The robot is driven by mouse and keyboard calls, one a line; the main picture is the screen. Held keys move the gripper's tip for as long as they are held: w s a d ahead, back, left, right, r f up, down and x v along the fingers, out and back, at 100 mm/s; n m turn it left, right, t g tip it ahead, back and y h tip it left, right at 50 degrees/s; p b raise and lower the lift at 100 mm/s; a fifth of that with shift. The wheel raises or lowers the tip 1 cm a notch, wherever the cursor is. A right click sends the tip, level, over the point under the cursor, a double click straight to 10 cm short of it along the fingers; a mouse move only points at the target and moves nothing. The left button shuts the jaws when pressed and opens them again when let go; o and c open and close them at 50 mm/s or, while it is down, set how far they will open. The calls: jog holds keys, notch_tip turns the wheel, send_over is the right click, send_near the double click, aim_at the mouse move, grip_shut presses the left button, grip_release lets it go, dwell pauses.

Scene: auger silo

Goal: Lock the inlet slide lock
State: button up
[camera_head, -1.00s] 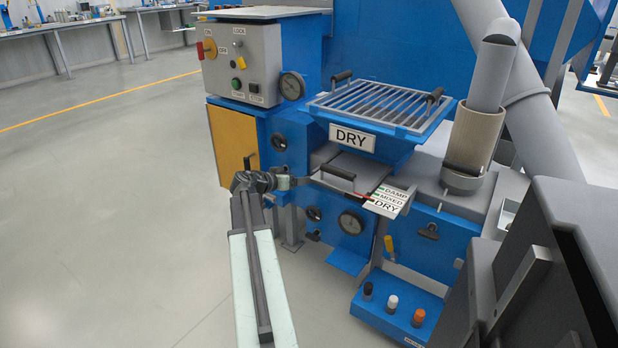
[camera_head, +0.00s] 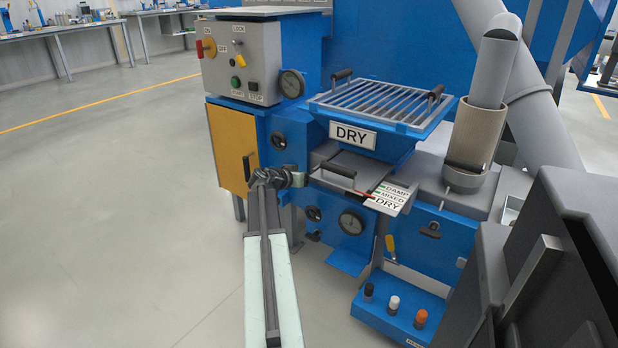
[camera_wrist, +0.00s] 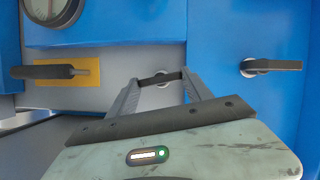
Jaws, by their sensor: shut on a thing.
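The lever lies nearly level, slightly tilted. I cannot tell for certain that it is the inlet slide lock. In the head view my gripper (camera_head: 299,179) is at the left end of the grey inlet slide (camera_head: 352,182), below the hopper; the held lever is hidden there. The slide has a dark bar handle (camera_head: 334,169).
A similar dark lever (camera_wrist: 272,66) is to the right in the wrist view, and a dark handle on a yellow plate (camera_wrist: 82,72) to the left. A grated hopper (camera_head: 372,103) with a DRY sign (camera_head: 353,136) stands above. Open floor (camera_head: 110,200) lies left.

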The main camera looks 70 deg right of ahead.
jog(key=shift+m+t, duration=0.7)
jog(key=shift+m, duration=0.3)
jog(key=o, duration=1.4)
jog(key=shift+c, duration=0.2)
jog(key=shift+a+r, duration=0.1)
jog(key=p+v, duration=0.3)
jog(key=v, duration=0.4)
jog(key=shift+a, duration=0.3)
